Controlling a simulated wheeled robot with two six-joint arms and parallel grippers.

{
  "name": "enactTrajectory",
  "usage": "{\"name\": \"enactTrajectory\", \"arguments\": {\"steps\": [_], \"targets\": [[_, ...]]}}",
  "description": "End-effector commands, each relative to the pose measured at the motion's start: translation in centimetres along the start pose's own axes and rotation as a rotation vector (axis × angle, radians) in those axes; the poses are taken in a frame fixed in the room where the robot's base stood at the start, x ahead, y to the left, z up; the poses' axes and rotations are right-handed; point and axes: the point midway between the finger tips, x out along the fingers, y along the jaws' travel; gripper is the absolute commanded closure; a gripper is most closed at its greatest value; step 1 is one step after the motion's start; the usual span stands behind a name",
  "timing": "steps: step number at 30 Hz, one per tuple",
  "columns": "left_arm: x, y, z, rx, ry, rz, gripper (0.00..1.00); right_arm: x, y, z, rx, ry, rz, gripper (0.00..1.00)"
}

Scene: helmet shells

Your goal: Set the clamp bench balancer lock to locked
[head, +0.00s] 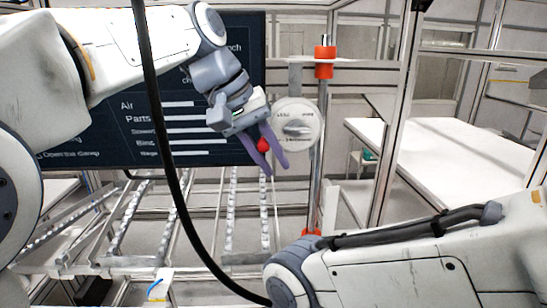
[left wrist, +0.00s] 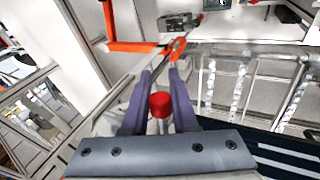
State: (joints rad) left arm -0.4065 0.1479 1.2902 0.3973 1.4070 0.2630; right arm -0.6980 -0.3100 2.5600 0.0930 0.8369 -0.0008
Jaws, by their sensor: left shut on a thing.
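The balancer lock has a round pale dial plate (head: 297,125) with small lettering I cannot read reliably, fixed beside a vertical metal pole (head: 319,150). A red ball knob (head: 263,145) sits left of the plate, between the purple fingers of my left gripper (head: 269,158). The left wrist view shows the red knob (left wrist: 160,104) on a short grey stem, with a finger of my left gripper (left wrist: 160,95) on each side. The gripper is shut on the knob. Which setting the lock is at cannot be told. My right gripper is out of view; only its arm shows at the lower right.
An orange collar (head: 325,62) is on the pole. A dark screen (head: 180,120) stands behind my left arm. Roller rails (head: 232,215) lie below, and a white table (head: 440,165) is at the right. A black cable (head: 165,140) hangs in front.

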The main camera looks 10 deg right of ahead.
Motion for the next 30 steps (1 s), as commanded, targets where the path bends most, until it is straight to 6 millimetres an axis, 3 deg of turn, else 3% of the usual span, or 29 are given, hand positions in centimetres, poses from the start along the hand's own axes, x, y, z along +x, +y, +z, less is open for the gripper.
{"name": "enactTrajectory", "arguments": {"steps": [7, 8, 10, 22, 30], "targets": [[0.1, 0.0, 0.0, 0.001, -0.001, -0.001, 1.0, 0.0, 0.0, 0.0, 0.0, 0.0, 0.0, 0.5], [0.1, 0.0, 0.0, 0.001, -0.001, -0.001, 0.7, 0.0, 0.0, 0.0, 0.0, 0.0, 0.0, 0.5], [0.1, 0.1, 0.0, 0.002, -0.001, -0.001, 0.43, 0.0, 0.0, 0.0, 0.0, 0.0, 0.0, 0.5], [-0.5, 0.1, -0.1, 0.003, 0.003, 0.0, 0.43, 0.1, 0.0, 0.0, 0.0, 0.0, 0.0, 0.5], [-4.5, 0.1, -0.2, 0.002, 0.005, 0.0, 0.43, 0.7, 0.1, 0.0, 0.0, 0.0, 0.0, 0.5]]}}
